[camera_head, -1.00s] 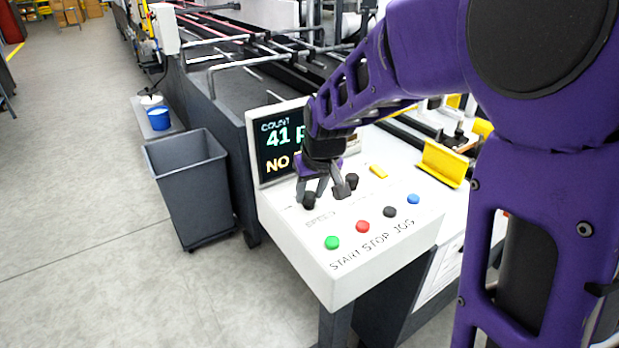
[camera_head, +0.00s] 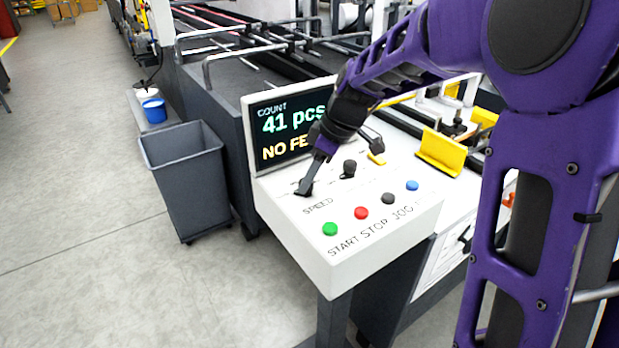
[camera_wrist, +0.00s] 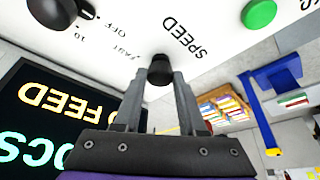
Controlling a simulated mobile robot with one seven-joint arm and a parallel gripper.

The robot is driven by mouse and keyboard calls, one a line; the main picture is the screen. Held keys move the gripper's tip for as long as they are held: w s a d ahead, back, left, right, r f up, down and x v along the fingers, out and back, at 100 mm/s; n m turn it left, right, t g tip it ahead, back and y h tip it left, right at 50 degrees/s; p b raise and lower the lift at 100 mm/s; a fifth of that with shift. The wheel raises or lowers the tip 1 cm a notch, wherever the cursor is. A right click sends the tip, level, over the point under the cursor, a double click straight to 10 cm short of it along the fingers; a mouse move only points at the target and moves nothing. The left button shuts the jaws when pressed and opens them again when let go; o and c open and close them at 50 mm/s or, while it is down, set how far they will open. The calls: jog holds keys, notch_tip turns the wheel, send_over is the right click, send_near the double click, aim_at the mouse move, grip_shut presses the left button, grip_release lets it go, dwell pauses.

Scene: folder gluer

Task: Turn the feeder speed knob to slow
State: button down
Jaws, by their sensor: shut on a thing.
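The black speed knob (camera_wrist: 160,71) sits on the white control panel (camera_head: 340,245), beside the printed word SPEED. A small mark that looks like FAST is printed near it in the wrist view. My gripper (camera_head: 306,188) is shut on the knob, tilted over the panel's left part. In the wrist view my gripper (camera_wrist: 160,82) has one finger at each side of the knob. In the head view the fingers mostly hide the knob, and its pointer direction cannot be told.
A second black knob (camera_head: 349,168) stands to the right, with OFF beside it. Green (camera_head: 330,229), red (camera_head: 361,213), black (camera_head: 388,198) and blue (camera_head: 412,185) buttons line the front. A display (camera_head: 290,130) stands behind. A grey bin (camera_head: 185,170) is at left.

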jog(key=shift+n, duration=0.7)
jog(key=shift+g, duration=0.3)
jog(key=shift+c, duration=2.4)
grip_release()
jog(key=p+v, duration=0.2)
jog(key=v, duration=1.5)
jog(key=shift+r, duration=0.2)
jog(key=shift+w+d+f, duration=0.1)
